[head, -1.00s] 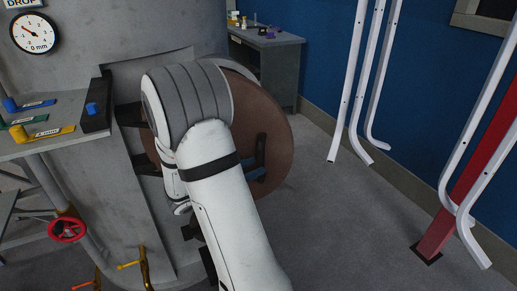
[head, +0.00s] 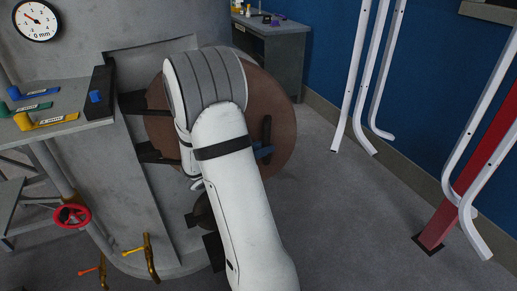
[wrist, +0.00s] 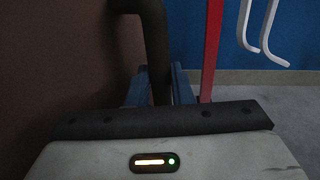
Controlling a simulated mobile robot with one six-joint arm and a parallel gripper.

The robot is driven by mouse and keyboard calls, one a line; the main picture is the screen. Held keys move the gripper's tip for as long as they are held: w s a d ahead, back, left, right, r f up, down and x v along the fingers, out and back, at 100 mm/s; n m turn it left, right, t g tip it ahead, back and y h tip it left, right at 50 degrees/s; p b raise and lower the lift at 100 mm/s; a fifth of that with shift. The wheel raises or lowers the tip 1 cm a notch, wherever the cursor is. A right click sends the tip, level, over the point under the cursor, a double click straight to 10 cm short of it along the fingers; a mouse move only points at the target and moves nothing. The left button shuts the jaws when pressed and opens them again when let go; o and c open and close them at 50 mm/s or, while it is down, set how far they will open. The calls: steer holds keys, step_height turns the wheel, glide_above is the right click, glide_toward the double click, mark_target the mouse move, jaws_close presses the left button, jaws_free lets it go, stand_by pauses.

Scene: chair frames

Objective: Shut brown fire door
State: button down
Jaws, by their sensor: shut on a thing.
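The brown fire door (head: 282,110) is a round disc on dark hinge arms at the side of the grey boiler. It stands swung out from the boiler wall, and my arm hides much of it. Its dark bar handle (head: 267,129) is on the right part of the disc. My gripper (head: 263,152) is at the handle, with blue fingers. In the wrist view, my gripper (wrist: 159,88) is shut on the handle (wrist: 157,45), one finger on each side of the bar. The brown door face (wrist: 50,60) fills the left of that view.
The grey boiler (head: 80,60) has a side shelf (head: 60,127) with coloured levers, a red handwheel (head: 72,216) and brass levers (head: 150,258) below. Floor between door and tubes is clear.

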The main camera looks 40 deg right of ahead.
mark_target(257, 135)
steer(key=w+d, duration=0.5)
steer(key=shift+w+d+p, duration=0.35)
steer(key=c, duration=1.2)
jaws_free()
steer(key=shift+s, duration=0.1)
